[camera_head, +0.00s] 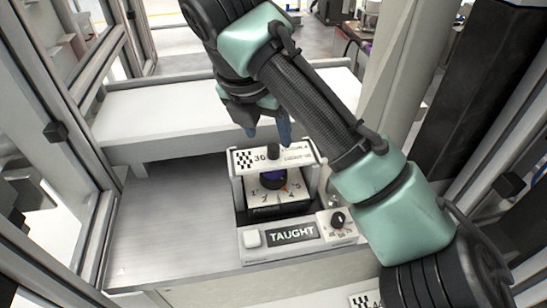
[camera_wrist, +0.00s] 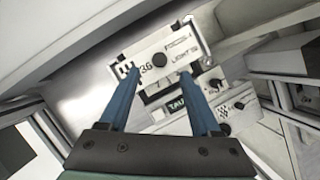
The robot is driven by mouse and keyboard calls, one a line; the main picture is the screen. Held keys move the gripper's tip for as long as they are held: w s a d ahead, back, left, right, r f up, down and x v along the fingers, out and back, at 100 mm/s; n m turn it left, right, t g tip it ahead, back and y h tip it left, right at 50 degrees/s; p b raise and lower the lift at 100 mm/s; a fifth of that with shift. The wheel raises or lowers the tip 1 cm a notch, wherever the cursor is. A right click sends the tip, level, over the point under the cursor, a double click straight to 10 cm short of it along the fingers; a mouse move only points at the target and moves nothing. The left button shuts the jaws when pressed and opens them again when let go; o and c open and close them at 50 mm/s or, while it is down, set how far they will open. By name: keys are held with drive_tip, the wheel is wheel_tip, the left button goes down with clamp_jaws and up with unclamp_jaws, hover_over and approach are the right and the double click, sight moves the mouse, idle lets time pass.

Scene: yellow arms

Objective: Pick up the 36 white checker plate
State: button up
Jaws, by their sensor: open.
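The white checker plate (camera_head: 290,158) carries a checker pattern, a number, small print and a black knob (camera_head: 273,151). It lies across the top of a device with a dial, above the TAUGHT label. The plate also shows in the wrist view (camera_wrist: 182,50), where its number reads 36. My gripper (camera_head: 267,132) is above and slightly behind the plate, pointing down. In the wrist view my gripper (camera_wrist: 159,74) has its two blue fingers spread wide and nothing between them. The fingertips overlap the plate's near edge there; I cannot tell whether they touch it.
The device's lower panel has a TAUGHT label (camera_head: 292,234), a white button (camera_head: 252,239) and a small black knob (camera_head: 338,219). A white raised shelf (camera_head: 150,112) runs behind. The metal table (camera_head: 165,215) is bare to the left. Frame posts stand on both sides.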

sight(273, 147)
drive_tip(key=x, duration=0.5)
drive_tip(key=shift+w+f, duration=0.25)
drive_tip(key=shift+w, duration=0.05)
clamp_jaws()
